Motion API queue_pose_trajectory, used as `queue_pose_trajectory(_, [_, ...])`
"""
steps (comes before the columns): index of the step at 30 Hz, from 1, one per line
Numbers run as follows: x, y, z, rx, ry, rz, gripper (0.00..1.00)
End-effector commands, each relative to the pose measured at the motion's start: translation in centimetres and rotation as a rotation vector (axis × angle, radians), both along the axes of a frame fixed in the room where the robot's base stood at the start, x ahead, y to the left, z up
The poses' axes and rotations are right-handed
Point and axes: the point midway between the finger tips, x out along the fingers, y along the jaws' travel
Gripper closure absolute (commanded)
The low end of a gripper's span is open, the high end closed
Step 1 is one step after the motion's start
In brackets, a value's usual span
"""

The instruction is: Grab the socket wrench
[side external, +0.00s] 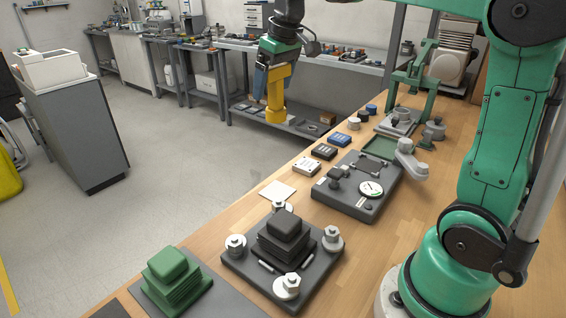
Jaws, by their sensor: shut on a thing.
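My gripper (268,80) hangs at the upper middle of the side external view, high beyond the far edge of the wooden bench. A blue finger shows on its left side. It is shut on a yellow tool, which appears to be the socket wrench (276,98). The tool points down, with a wider round end at the bottom, and hangs clear of the bench. The exact contact between fingers and tool is too small to make out.
On the wooden bench (228,232) stand a dark plate with white-based posts (240,268), a green stacked block (172,280), a grey gauge fixture (350,205) and a green press (415,75). Small blocks line the far edge. Open floor (190,150) lies beyond.

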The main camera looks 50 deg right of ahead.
Motion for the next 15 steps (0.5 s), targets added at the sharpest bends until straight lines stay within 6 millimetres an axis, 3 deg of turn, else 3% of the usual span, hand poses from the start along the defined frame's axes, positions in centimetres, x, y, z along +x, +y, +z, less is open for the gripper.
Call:
queue_pose_trajectory(6, [0.0,0.0,1.7,0.000,0.000,0.000,0.77])
queue_pose_trajectory(15, [0.0,0.0,1.9,0.000,0.000,0.000,0.77])
